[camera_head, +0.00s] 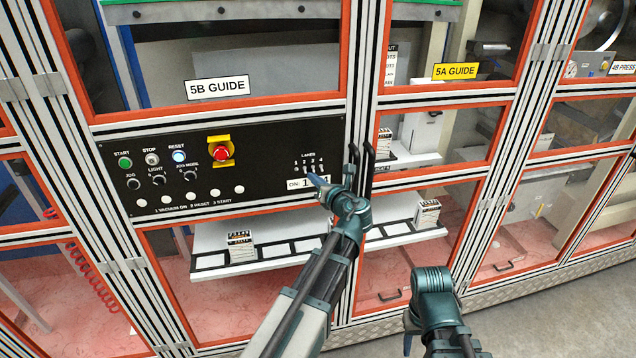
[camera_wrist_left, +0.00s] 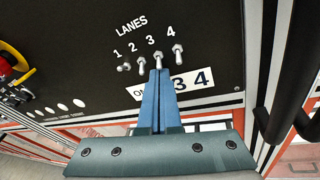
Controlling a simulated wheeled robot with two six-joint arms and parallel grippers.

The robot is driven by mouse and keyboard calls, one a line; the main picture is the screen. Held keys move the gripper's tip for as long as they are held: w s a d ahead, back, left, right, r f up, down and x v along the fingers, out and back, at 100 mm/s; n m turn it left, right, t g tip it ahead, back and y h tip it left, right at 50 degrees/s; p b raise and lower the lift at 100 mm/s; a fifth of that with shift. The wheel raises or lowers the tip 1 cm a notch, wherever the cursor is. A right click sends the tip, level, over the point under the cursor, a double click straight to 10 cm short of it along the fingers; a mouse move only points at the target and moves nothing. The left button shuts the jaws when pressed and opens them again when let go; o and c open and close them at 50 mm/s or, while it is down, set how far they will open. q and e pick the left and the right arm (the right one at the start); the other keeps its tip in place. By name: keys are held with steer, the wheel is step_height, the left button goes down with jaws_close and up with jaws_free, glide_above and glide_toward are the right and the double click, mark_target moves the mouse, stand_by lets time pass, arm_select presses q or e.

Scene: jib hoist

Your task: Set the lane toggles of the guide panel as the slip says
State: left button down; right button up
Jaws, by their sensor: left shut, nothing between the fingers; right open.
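The guide panel (camera_head: 270,185) is a black plate under the 5B GUIDE sign. Its lane toggles, numbered 1 to 4, show large in the left wrist view: toggle 1 (camera_wrist_left: 124,67), toggle 2 (camera_wrist_left: 142,64), toggle 3 (camera_wrist_left: 158,60) and toggle 4 (camera_wrist_left: 178,54). Their exact settings are hard to tell. A white slip (camera_wrist_left: 205,79) below them shows part of "ON" and "3 4"; my fingers hide its middle. In the head view it starts "ON 1". My left gripper (camera_head: 314,179) is shut and empty, its tips (camera_wrist_left: 158,74) just below toggle 3.
Left on the panel are a red emergency stop (camera_head: 221,152), push buttons and knobs. Black door handles (camera_head: 361,160) stand just right of the toggles. White shelves (camera_head: 210,240) with card stacks project below. My right arm is at lower right, clear of the panel.

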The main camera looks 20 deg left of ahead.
stand_by(0.3)
arm_select(q)
steer(key=shift+r+p, duration=0.2)
steer(key=shift+p, duration=0.5)
steer(key=shift+g+h+p, duration=0.3)
steer(key=shift+h+p, duration=0.1)
steer(key=shift+p, duration=0.05)
steer(key=shift+s+r, duration=0.1)
